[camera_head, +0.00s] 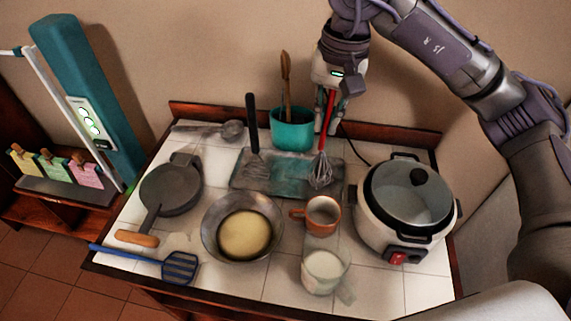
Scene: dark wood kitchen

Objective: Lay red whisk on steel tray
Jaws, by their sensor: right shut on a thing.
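The red whisk (327,130) hangs handle up, a little tilted, with its wire head (320,173) down at the right part of the steel tray (285,182). My right gripper (329,97) is shut on the upper handle. I cannot tell whether the wires touch the tray. The tray is a dull grey-green rectangle at the back middle of the tiled counter. A black-handled utensil (252,125) rests at its left part. My left gripper is not in view.
A teal pot (291,132) with a wooden utensil stands behind the tray. A rice cooker (405,200) is at right, an orange mug (322,214) and glass cup (324,270) in front. Pans (171,189) (243,228) and a blue spatula (179,267) fill the left and front.

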